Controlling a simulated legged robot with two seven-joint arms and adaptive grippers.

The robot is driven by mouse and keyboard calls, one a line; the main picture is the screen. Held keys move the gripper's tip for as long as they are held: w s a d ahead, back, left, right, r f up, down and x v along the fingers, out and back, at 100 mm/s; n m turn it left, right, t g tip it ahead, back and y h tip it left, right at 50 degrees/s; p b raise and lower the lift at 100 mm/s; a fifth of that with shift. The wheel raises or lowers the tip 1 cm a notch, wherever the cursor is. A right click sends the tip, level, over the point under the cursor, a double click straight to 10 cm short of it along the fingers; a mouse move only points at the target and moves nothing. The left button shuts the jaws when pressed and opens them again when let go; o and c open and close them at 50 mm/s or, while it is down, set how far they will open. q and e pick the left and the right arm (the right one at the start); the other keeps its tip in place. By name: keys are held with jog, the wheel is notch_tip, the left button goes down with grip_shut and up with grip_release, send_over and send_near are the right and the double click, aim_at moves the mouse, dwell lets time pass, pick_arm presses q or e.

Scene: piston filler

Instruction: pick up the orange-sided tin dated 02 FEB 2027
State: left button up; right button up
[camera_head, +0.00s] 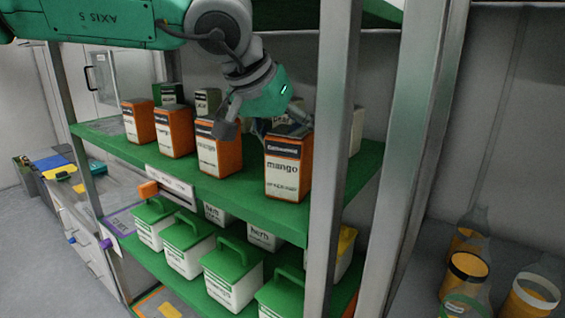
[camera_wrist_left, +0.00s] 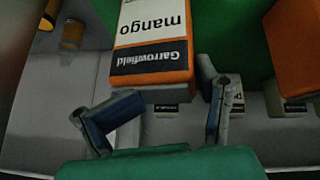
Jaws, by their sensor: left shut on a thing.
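An orange-sided tin with a white "mango" label and dark top band (camera_head: 288,172) is upright at the right end of the green shelf's front row. In the left wrist view the same tin (camera_wrist_left: 152,60) appears upside down, its top end between the finger pads. Its date is too small to read. My left gripper (camera_head: 262,122) reaches down from above and behind the tins, shut on the mango tin near its top. In the left wrist view its fingers (camera_wrist_left: 165,105) are at both sides of the tin. My right gripper is not in view.
Green-lidded tubs (camera_head: 232,272) fill the shelf below. A grey post (camera_head: 333,130) rises just right of the mango tin. Jars (camera_head: 466,276) stand at lower right.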

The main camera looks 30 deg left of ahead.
pick_arm(q)
jog(key=shift+s+a+f+g, duration=0.1)
jog(key=shift+s+f+g, duration=0.1)
jog(key=shift+f, duration=0.35)
jog(key=shift+s+f+g, duration=0.1)
jog(key=shift+s+f, duration=0.05)
jog(key=shift+f, duration=0.35)
jog(key=s+a, duration=0.1)
jog(key=s, duration=0.4)
jog(key=s+a, duration=0.1)
jog(key=s, duration=0.4)
jog(key=s+a, duration=0.1)
jog(key=s, duration=0.4)
jog(key=shift+a+r+p, duration=0.25)
jog(key=shift+a+p, duration=0.05)
jog(key=shift+p, duration=0.05)
grip_shut()
jog(key=shift+s+a, duration=0.45)
jog(key=shift+s, duration=0.2)
jog(key=o, duration=1.2)
grip_release()
jog(key=o, duration=0.5)
jog(key=shift+d, duration=0.3)
